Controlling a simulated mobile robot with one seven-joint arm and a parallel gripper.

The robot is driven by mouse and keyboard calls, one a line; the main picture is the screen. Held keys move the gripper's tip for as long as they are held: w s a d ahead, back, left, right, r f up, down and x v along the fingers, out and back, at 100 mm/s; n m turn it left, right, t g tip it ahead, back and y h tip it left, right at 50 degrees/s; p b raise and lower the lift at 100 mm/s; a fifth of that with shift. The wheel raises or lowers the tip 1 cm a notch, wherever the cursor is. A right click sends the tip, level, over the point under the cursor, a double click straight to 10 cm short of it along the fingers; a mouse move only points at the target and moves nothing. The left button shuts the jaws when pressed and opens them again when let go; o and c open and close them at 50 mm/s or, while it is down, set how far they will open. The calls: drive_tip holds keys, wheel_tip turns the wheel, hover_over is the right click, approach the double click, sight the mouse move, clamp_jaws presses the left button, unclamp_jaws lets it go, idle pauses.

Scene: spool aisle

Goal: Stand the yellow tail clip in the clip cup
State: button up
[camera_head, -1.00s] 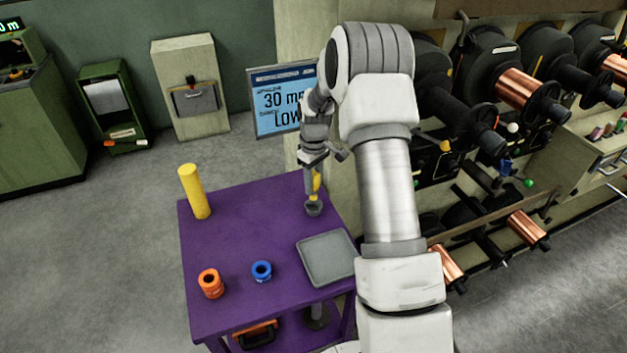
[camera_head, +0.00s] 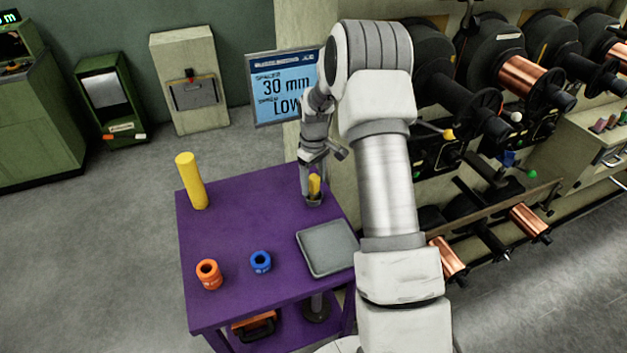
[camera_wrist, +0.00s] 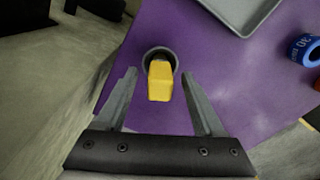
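The yellow tail clip (camera_wrist: 160,82) stands in the round grey clip cup (camera_wrist: 174,55) in the wrist view, its lower end inside the rim. It looks about upright. In the head view the clip (camera_head: 314,185) rises from the cup (camera_head: 313,201) at the back right of the purple table. My gripper (camera_wrist: 158,75) is open, with one finger on each side of the clip and a visible gap to both. In the head view my gripper (camera_head: 311,184) is low over the cup and partly hides the clip.
A grey tray (camera_head: 328,248) lies in front of the cup on the purple table (camera_head: 235,225). A blue ring (camera_head: 260,262), an orange ring (camera_head: 208,274) and a yellow cylinder (camera_head: 191,181) stand to the left. A display (camera_head: 283,90) and spool rack are behind and right.

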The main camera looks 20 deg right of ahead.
wheel_tip(320, 180, up, 17)
drive_tip(key=s+a+r+m+t, duration=0.1)
drive_tip(key=s+a+r, duration=0.4)
drive_tip(key=s+r, duration=0.35)
drive_tip(key=s+a+r+m+t, duration=0.1)
drive_tip(key=s+a+m+t, duration=0.1)
drive_tip(key=s, duration=0.9)
drive_tip(key=s+a+m+t, duration=0.2)
drive_tip(key=s+a, duration=0.2)
drive_tip(key=s, duration=0.7)
drive_tip(key=shift+s+r+b, duration=0.3)
drive_tip(key=shift+s+r, duration=0.05)
drive_tip(key=shift+s, duration=0.05)
